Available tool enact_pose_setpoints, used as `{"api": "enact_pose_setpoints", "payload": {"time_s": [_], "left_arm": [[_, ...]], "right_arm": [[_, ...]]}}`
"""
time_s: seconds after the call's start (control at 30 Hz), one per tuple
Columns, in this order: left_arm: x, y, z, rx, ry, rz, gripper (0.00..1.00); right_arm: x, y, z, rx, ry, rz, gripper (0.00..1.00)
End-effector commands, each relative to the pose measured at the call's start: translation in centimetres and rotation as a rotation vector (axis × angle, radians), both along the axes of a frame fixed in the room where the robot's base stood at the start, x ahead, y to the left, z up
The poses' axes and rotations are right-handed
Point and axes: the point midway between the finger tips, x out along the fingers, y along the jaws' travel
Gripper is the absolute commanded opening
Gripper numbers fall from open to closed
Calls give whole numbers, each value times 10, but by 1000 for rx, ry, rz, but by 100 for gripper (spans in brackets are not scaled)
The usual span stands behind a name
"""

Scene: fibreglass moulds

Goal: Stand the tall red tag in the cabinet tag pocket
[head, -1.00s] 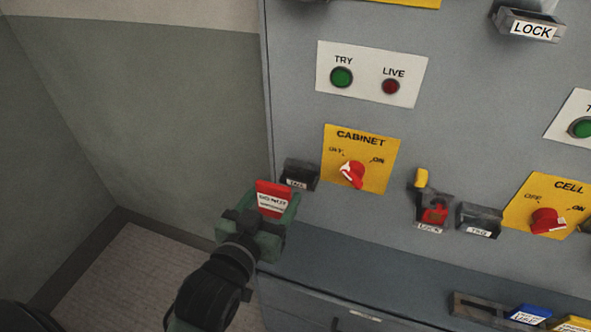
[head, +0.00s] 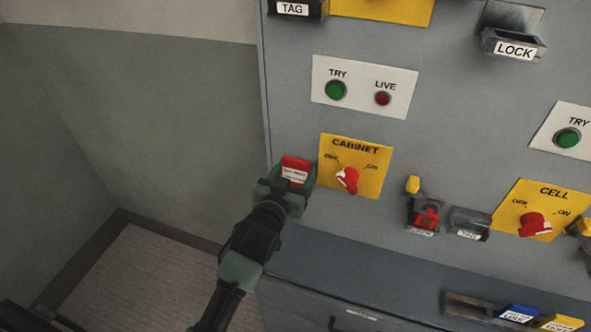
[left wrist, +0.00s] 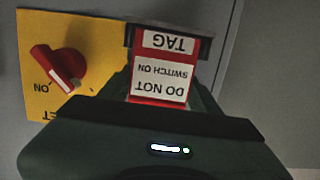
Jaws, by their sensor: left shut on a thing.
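The red tag (head: 295,166) has a white label. In the left wrist view the tag (left wrist: 160,80) appears upside down and reads DO NOT SWITCH ON. My left gripper (head: 288,184) is shut on it, at the cabinet face left of the yellow CABINET switch plate (head: 367,183). The dark cabinet tag pocket (left wrist: 206,46), with its TAG label, shows at the tag's far end in the left wrist view. In the head view the tag and gripper hide the pocket. I cannot tell whether the tag's end is inside the pocket or in front of it. My right gripper is not in view.
The red CABINET knob (head: 347,179) is close on the right of my gripper. A lock holder (head: 424,214) and another tag pocket (head: 469,223) sit further right. A ledge (head: 380,285) juts out below, with a tray (head: 470,309) of tags. Left of the cabinet is free room.

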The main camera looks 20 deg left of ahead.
Motion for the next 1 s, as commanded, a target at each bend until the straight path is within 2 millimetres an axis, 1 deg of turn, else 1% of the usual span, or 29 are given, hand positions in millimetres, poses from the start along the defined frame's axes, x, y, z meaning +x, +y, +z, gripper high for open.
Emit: {"api": "enact_pose_setpoints", "payload": {"time_s": [0.2,0.33,0.37,0.4,0.43,0.7,0.8,0.87,0.97,1.0], "left_arm": [[0,0,0,0,-1,0,25],[0,0,-4,0,0,1,25],[0,0,-3,0,0,1,71],[0,0,-3,0,0,1,82],[0,0,-3,0,0,1,85],[0,0,-3,0,0,0,85],[-1,0,1,1,-1,0,85],[-8,0,-1,0,1,0,85],[-25,1,1,-1,2,0,85],[-33,1,2,-1,2,0,85]], "right_arm": [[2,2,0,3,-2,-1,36],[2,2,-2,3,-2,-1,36],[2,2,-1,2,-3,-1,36],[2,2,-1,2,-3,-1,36],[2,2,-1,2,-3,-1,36],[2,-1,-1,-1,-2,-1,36],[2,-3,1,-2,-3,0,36],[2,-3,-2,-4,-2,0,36],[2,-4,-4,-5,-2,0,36],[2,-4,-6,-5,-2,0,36]]}}
